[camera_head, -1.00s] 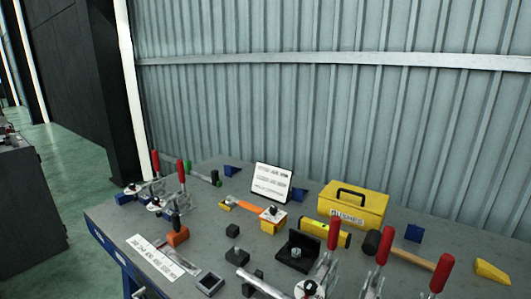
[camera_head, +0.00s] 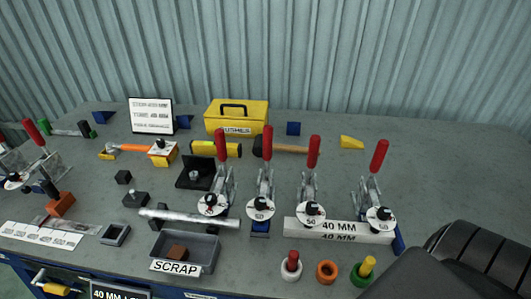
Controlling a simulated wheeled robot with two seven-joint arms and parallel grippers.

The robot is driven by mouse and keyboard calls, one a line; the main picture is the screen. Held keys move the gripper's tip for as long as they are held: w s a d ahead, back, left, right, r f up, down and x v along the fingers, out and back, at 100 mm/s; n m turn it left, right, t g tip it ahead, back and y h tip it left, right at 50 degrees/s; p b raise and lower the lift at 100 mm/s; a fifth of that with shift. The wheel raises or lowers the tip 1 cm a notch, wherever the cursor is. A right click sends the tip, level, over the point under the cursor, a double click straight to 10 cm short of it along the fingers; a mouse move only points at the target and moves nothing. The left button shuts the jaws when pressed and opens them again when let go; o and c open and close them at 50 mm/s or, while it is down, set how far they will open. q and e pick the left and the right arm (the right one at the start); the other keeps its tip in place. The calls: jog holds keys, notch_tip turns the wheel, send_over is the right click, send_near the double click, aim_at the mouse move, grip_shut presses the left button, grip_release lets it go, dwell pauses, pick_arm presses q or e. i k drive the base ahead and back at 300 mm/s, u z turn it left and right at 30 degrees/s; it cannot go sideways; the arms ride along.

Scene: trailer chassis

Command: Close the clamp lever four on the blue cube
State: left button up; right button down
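Several toggle clamps with red levers stand in a row at the middle right of the bench. From left to right they are the first clamp (camera_head: 220,182), the second clamp (camera_head: 264,182), the third clamp (camera_head: 311,180) and the fourth clamp (camera_head: 373,190). Their red levers point upward. A blue block (camera_head: 260,228) shows under the second clamp, and blue (camera_head: 399,243) also shows beside the fourth clamp's base. A separate small blue cube (camera_head: 293,128) lies at the back. Lever numbers are not readable. Neither gripper is in view; a dark arm part of mine fills the lower right corner.
A long block marked 40 MM (camera_head: 340,231) lies by the right clamps. A scrap tray (camera_head: 212,253), a silver bar (camera_head: 187,217) and colored ring pieces (camera_head: 327,271) are near the front. A yellow toolbox (camera_head: 236,117) and mallet (camera_head: 285,149) are behind.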

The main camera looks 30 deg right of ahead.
aim_at(268, 131)
jog(key=z, duration=0.05)
jog(key=k, duration=0.5)
jog(key=u, duration=0.85)
jog(key=i, duration=0.65)
jog(key=z, duration=1.75)
